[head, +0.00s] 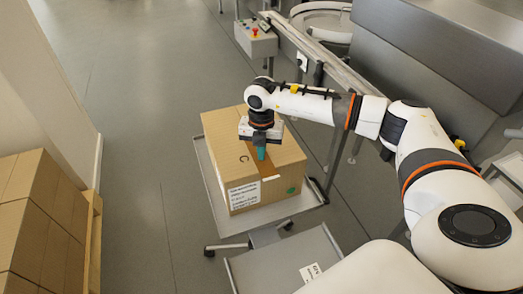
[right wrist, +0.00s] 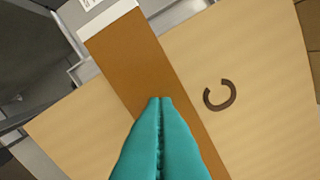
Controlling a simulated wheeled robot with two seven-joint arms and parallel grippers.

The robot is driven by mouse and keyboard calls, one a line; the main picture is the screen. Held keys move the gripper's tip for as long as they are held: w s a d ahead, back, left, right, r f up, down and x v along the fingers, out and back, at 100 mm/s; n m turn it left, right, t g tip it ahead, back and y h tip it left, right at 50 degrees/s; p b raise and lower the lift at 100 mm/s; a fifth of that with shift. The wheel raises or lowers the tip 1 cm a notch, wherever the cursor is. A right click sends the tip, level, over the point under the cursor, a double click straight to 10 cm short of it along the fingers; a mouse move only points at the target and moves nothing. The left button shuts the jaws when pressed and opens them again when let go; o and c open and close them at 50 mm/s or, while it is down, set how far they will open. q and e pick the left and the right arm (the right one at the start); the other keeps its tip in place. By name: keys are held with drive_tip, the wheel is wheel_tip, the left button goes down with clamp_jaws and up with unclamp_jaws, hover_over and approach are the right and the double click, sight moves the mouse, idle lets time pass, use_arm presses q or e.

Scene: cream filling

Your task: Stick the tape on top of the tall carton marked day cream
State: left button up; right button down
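A brown cardboard carton (head: 225,140) stands on a grey wheeled trolley in the head view; its label text is too small to read. A brown tape strip (head: 268,187) runs over its top. In the right wrist view the tape (right wrist: 140,65) crosses the carton top (right wrist: 250,70) beside a dark C mark and reaches past one edge, with a white end piece. My right gripper (head: 261,153) is over the carton top. Its teal fingers (right wrist: 160,100) are together, with tips at the tape; I cannot tell whether they touch it. My left gripper is out of view.
The trolley plate (head: 206,165) shows around the carton. Several cartons (head: 40,215) are stacked on a pallet at left. A control box (head: 256,38) and steel machine (head: 430,50) stand at the back and right. A grey plate (head: 265,270) is in front.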

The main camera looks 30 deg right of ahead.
idle(0.3)
drive_tip(key=shift+r+p, duration=2)
drive_tip(key=shift+r, duration=1)
